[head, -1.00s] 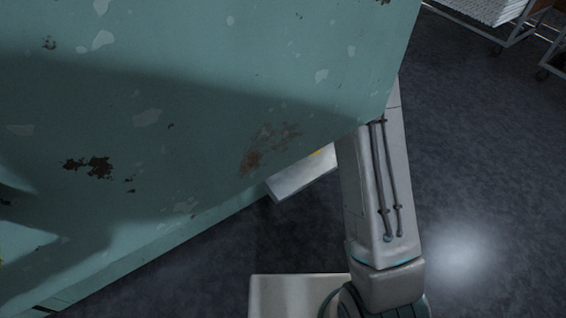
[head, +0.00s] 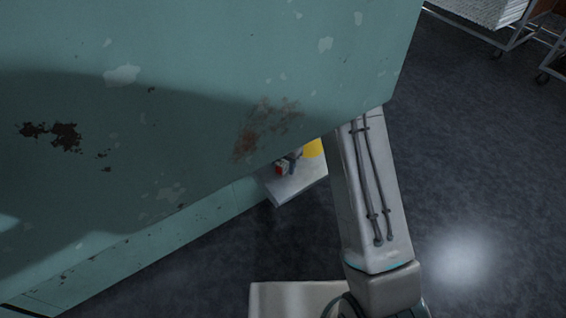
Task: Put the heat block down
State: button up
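A large teal box-like body (head: 200,110) with chipped paint and rust patches fills the upper left of the head view, very close to the camera. I cannot tell whether it is the heat block. My arm reaches up from the lower right and passes behind its lower right edge. My gripper is hidden, so its hold cannot be seen.
A pale flat surface (head: 300,182) shows below the teal body's edge, with a small red item (head: 281,168) and a yellow patch (head: 314,148). Wheeled carts (head: 490,20) stand at the upper right. Dark floor (head: 480,160) lies clear on the right.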

aim_at(283, 161)
jog(key=shift+r, duration=0.15)
notch_tip(283, 161, up, 8)
jog(key=p, duration=0.2)
jog(key=shift+f+p, duration=0.25)
jog(key=shift+p, duration=0.1)
